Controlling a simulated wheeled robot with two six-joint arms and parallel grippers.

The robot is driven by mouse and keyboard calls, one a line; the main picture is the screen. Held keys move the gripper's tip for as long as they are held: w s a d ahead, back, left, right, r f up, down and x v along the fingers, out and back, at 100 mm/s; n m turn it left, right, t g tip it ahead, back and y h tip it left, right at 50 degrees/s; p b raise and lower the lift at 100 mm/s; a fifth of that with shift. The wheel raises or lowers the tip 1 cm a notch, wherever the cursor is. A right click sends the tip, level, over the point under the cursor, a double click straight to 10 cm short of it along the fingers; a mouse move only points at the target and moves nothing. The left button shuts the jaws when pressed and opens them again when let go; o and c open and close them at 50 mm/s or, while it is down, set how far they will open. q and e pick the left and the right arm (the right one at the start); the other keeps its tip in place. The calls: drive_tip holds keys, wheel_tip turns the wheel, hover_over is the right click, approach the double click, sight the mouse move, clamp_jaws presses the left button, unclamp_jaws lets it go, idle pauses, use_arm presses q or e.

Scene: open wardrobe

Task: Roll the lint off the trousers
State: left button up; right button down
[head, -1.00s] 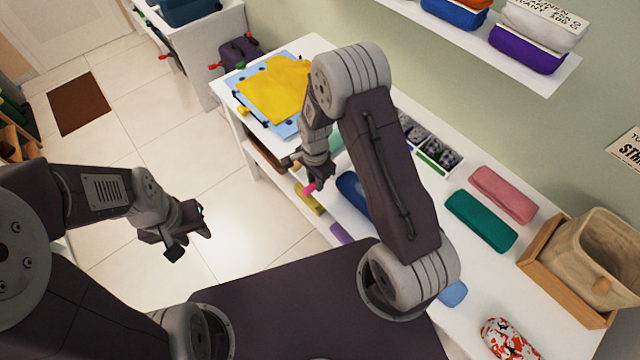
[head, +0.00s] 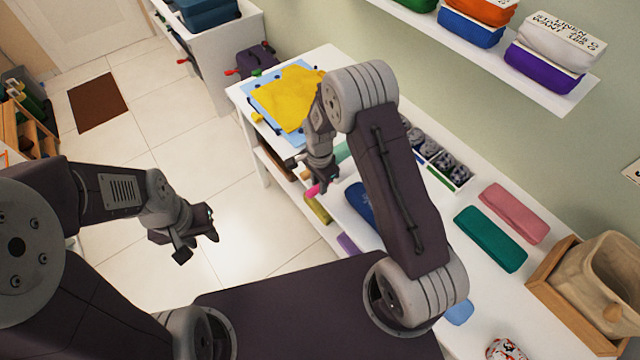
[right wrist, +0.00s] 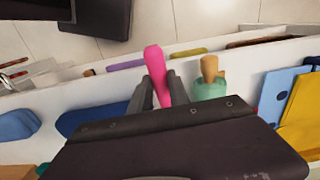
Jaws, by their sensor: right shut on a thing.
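The yellow trousers (head: 288,95) lie on a blue board (head: 262,101) at the far left end of the white table. Their edge also shows at the right of the right wrist view (right wrist: 302,118). My right gripper (head: 321,183) is shut on a pink handle (right wrist: 156,66), near the table's front edge and nearer to me than the trousers. The other end of the pink-handled thing is hidden behind the gripper, so I cannot tell whether a roller is on it. My left gripper (head: 195,238) is empty, with its fingers apart, over the floor. I cannot make out lint.
A teal thing with a tan top (right wrist: 208,84) stands close beside my right gripper. Green (head: 490,238) and pink (head: 515,212) cases, a box of dark rolls (head: 445,168) and a beige basket (head: 610,280) occupy the table. A shelf (head: 480,58) hangs above its back.

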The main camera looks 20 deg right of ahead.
wheel_tip(320, 180, up, 8)
drive_tip(key=p, duration=0.5)
drive_tip(key=shift+f+p, duration=0.15)
drive_tip(key=shift+p, duration=0.25)
drive_tip(key=shift+f, duration=0.1)
idle(0.4)
